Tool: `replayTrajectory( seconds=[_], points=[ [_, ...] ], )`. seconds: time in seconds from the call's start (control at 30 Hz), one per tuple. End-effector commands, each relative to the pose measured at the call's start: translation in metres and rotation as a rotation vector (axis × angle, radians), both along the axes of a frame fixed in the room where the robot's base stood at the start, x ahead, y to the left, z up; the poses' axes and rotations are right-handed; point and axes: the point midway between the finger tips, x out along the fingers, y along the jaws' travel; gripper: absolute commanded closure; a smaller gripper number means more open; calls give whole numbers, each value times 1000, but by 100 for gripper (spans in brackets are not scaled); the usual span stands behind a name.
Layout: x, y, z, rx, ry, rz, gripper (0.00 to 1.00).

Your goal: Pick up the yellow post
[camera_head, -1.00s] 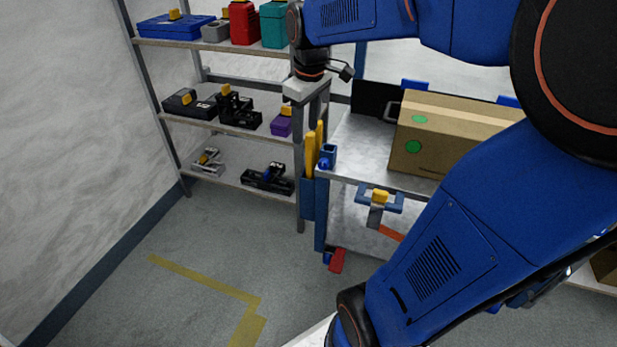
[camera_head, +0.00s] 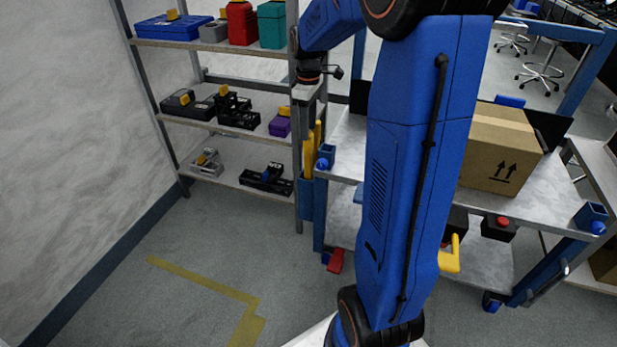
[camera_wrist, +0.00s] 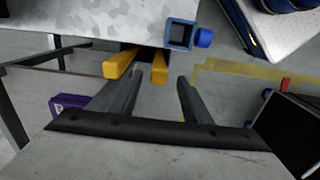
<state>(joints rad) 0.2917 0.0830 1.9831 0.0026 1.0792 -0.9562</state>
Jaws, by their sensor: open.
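Two yellow posts stand side by side at the cart's left corner, a nearer one (camera_head: 308,158) and one just behind it (camera_head: 318,134). Their lower ends go into a blue holder (camera_head: 307,198) on the cart's side. In the wrist view a left yellow post (camera_wrist: 119,65) and a right yellow post (camera_wrist: 159,69) show. My gripper (camera_head: 306,122) points down over the posts in the head view. In the wrist view my gripper (camera_wrist: 160,76) is open and empty, with the right post in line with the gap between its fingertips. I cannot tell whether a finger touches a post.
A shelf rack (camera_head: 215,122) with cases and tools stands close on the left. The cart's top (camera_head: 345,150) carries a cardboard box (camera_head: 497,150). A blue square socket (camera_head: 326,155) sits beside the posts. The floor (camera_head: 160,320) in front is clear.

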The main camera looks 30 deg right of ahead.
Motion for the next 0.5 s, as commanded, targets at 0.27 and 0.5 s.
replayTrajectory(
  seconds=[0.27, 0.5],
  points=[
    [-1, 0, -49, 1, 3, 0, 55],
    [0, 0, -69, 0, 0, -1, 55]
  ],
)
